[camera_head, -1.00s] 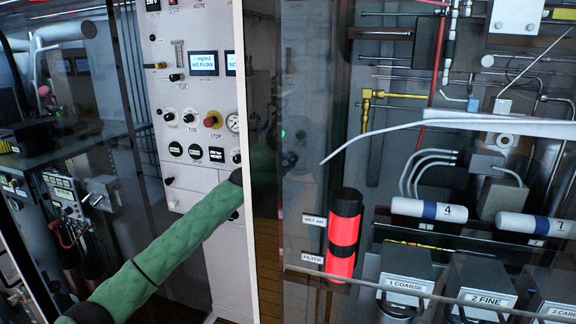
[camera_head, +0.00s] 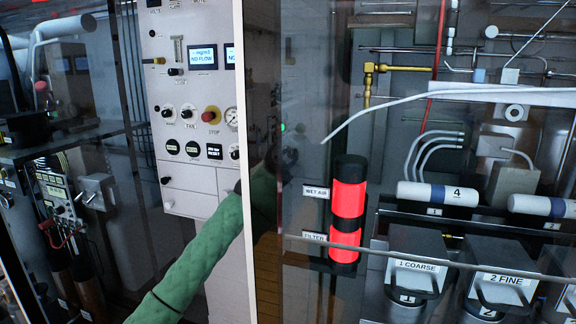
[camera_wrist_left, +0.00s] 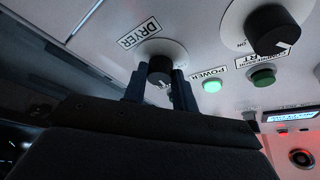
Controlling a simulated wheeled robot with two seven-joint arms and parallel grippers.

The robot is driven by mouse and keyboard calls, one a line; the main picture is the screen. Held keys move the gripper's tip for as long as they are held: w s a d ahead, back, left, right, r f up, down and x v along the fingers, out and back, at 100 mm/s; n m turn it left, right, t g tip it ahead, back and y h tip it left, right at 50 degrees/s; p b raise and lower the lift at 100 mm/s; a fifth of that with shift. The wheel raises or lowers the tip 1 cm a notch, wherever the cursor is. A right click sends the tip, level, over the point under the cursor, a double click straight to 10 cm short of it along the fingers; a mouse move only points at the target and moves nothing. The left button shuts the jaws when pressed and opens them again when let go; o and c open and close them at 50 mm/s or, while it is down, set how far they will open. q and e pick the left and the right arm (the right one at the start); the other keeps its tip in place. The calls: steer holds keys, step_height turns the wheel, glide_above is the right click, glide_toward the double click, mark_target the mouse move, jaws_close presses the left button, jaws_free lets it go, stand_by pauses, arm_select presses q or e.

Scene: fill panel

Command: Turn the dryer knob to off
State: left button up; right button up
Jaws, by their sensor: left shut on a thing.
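The dryer knob (camera_wrist_left: 160,70) is a black round knob on a pale disc, beside a label reading DRYER, in the left wrist view. My left gripper (camera_wrist_left: 160,86) has its two dark fingers on either side of this knob and is shut on it. A small pale mark shows at the knob's lower edge, but I cannot read its setting. In the head view my green left arm reaches behind the white panel's edge, and the gripper is dim behind dark glass. The knob cannot be made out there. My right gripper is in neither view.
A larger black knob (camera_wrist_left: 272,30) and a lit green POWER light (camera_wrist_left: 211,86) sit beside the dryer knob. In the head view a white control panel (camera_head: 190,185) stands left of the glass. A red and black cylinder (camera_head: 347,200) and grey filter boxes (camera_head: 415,270) show at the right.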

arm_select(q)
steer(key=shift+s+d+f+n+t+y+b, duration=0.2)
steer(key=shift+n+t+y, duration=0.6)
steer(key=shift+n, duration=1.35)
steer(key=shift+w+f+n+t+y+b, duration=0.2)
steer(key=shift+n+t+y, duration=0.55)
steer(key=shift+n, duration=1.45)
steer(key=shift+s+d+r+n+t+y+b, duration=0.1)
steer(key=shift+n+t+y+b, duration=0.45)
steer(key=shift+n, duration=1.6)
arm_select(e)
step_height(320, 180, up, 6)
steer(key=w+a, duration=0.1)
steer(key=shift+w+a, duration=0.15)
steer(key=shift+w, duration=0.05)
arm_select(q)
steer(key=shift+y, duration=0.4)
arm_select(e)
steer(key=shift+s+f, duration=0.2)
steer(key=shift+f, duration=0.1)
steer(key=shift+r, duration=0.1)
arm_select(q)
steer(key=o, duration=1)
steer(key=shift+c, duration=0.2)
steer(key=shift+p, duration=0.3)
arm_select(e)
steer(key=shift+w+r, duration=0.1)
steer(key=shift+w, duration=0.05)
